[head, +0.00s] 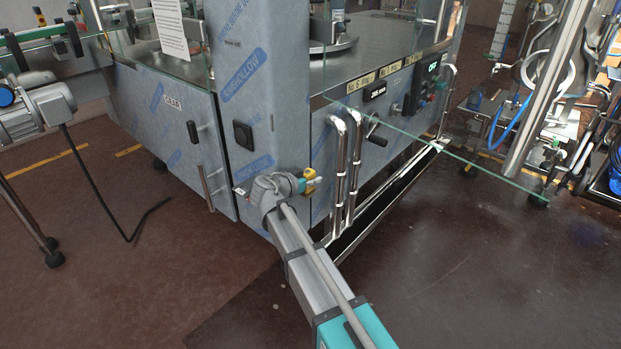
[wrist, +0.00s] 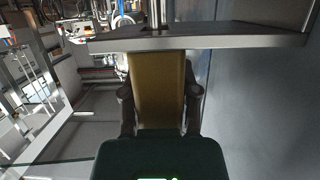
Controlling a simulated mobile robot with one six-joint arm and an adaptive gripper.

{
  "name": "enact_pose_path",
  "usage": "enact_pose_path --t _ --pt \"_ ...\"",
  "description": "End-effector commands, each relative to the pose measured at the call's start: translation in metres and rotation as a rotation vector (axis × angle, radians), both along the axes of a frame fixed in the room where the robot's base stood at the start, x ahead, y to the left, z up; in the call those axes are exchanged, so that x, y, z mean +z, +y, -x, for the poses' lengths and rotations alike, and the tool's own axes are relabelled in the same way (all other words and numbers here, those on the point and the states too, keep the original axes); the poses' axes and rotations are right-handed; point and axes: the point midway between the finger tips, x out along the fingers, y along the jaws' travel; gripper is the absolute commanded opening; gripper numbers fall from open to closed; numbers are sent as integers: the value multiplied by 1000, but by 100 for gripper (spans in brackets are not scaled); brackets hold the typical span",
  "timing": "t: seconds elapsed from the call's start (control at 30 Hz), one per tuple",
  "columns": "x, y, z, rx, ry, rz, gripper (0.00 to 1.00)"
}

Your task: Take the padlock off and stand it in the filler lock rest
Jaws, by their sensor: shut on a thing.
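The padlock has a yellow-brass body and shows in the wrist view (wrist: 158,85) between my two dark fingers. In the head view it is a small yellow patch (head: 310,173) at the end of my arm. My gripper (wrist: 160,98) is shut on the padlock body, one finger on each side. In the head view my gripper (head: 303,184) is beside the film-wrapped filler (head: 240,90), near its front corner. In the wrist view a grey plate (wrist: 230,40) crosses just beyond the padlock and hides its far end. I cannot tell whether the shackle is hooked on anything, nor make out the lock rest.
Two upright chrome handles (head: 345,165) stand close to the right of my gripper. A glass guard edge (head: 430,145) runs across the filler's right side. A control panel (head: 425,85) is further right. The brown floor (head: 480,270) in front is clear.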

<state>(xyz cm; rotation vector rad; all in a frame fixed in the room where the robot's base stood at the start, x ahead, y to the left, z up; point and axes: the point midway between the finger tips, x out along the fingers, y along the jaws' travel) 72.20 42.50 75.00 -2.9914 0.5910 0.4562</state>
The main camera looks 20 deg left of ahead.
Motion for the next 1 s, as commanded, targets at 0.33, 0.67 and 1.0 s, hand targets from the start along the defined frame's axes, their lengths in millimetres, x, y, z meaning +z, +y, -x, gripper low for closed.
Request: enact_pose_path --t 0.33,0.67,1.0 --pt "-2 0 1 -1 4 -3 0" --pt "-1 0 1 0 2 -2 81" --pt "-1 0 1 0 2 -2 81"
